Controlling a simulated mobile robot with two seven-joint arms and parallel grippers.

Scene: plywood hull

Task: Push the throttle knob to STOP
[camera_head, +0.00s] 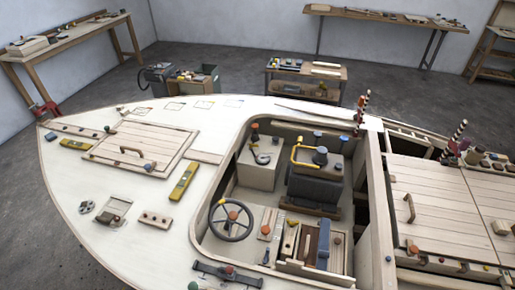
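No part of either gripper shows in the head view. A steering wheel (231,219) with a red hub is in the open cockpit of the plywood hull. Just right of it, a small light panel (264,236) carries a red knob (265,229). Another red-topped knob (255,136) stands on the light box at the back left of the cockpit. I cannot tell which knob is the throttle knob, and no STOP lettering is readable.
The foredeck holds a slatted hatch (142,149), yellow levels (183,181) and small fittings. A dark fitting (227,274) lies on the near deck edge. Workbenches (392,17) line the walls; grey floor is clear at lower left.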

